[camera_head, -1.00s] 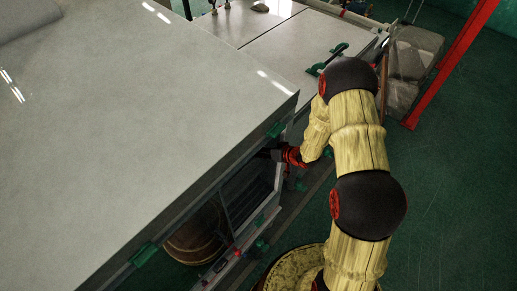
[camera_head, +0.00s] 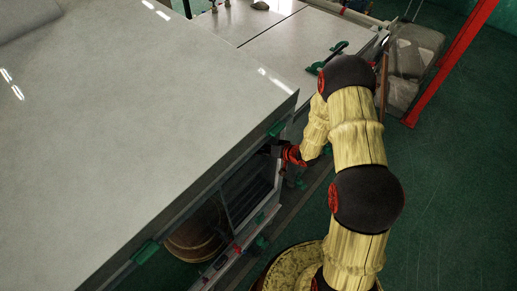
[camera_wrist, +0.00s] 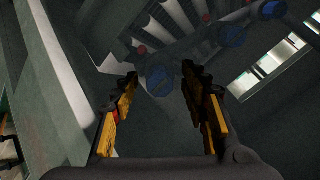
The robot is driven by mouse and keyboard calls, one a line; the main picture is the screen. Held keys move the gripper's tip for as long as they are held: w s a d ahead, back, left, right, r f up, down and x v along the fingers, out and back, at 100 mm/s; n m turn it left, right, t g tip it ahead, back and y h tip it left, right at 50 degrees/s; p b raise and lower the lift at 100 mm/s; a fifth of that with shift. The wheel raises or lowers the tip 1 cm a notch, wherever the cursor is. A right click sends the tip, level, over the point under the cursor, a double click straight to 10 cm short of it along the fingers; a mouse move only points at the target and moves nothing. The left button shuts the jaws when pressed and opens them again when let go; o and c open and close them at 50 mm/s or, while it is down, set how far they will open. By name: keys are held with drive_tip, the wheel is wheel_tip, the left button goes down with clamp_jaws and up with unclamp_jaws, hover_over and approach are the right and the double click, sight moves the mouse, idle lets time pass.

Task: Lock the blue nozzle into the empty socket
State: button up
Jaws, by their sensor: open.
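In the wrist view my gripper (camera_wrist: 158,78) is open, with its two yellow and black fingers spread apart. A round blue nozzle (camera_wrist: 160,82) shows between and beyond the fingertips; I cannot tell whether either finger touches it. Two more blue round parts (camera_wrist: 232,36) and (camera_wrist: 271,9) stand in a slanting row up to the right. I cannot make out an empty socket. In the head view my gripper (camera_head: 278,151) reaches under the edge of a grey worktop, and the nozzle is hidden there.
The large grey worktop (camera_head: 130,120) overhangs the open frame. A wooden barrel (camera_head: 200,240) stands inside it. Small red parts (camera_wrist: 207,18) and pale ribs (camera_wrist: 190,35) lie near the blue row. Green floor (camera_head: 450,200) is clear at the right.

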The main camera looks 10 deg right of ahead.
drive_tip(key=v, duration=1.2)
